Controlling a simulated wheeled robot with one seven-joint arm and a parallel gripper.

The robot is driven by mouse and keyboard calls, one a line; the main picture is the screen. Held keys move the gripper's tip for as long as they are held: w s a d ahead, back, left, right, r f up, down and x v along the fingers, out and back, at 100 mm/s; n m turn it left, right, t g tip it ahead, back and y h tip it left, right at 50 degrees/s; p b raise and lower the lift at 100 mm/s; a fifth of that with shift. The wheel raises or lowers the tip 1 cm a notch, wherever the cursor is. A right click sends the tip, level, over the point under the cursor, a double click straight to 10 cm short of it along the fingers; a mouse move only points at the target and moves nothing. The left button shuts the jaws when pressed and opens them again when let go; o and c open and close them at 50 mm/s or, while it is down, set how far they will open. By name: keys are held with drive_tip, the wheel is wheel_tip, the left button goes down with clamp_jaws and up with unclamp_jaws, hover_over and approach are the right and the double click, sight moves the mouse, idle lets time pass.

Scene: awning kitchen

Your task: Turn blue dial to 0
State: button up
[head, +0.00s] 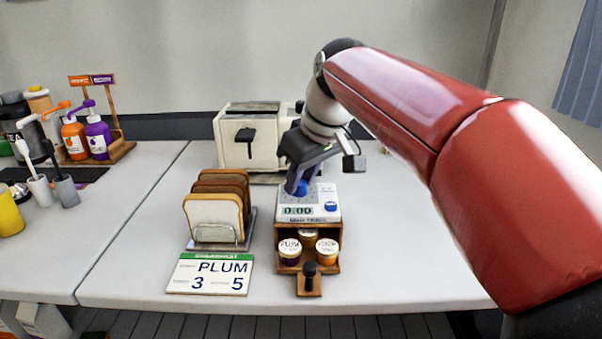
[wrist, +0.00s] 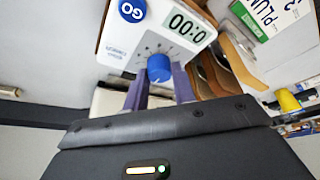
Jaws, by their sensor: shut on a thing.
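The blue dial (wrist: 159,69) sits on the face of a white timer box (head: 325,197) and is ringed by tick marks. The dial also shows in the head view (head: 300,188), partly covered by a finger. The timer's display (head: 298,210) reads 0:00, and the display shows the same upside down in the wrist view (wrist: 186,27). My gripper (head: 294,185) reaches down from above and behind the box. Its purple fingers (wrist: 160,85) are shut on the blue dial, one on each side. The dial's pointer is too small to read.
A blue GO button (wrist: 132,10) is on the same face. Jars (head: 290,252) sit in the wooden box under the timer. A toast rack (head: 215,220), a PLUM 3 5 card (head: 210,274) and a toaster (head: 245,140) stand close by. The counter at right is clear.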

sight(314, 201)
idle(0.5)
drive_tip(key=o, duration=1)
drive_tip(key=p+v, duration=0.1)
drive_tip(key=v, duration=0.6)
drive_tip(key=shift+d+r, duration=0.15)
drive_tip(key=shift+r, duration=0.2)
drive_tip(key=shift+s, duration=0.15)
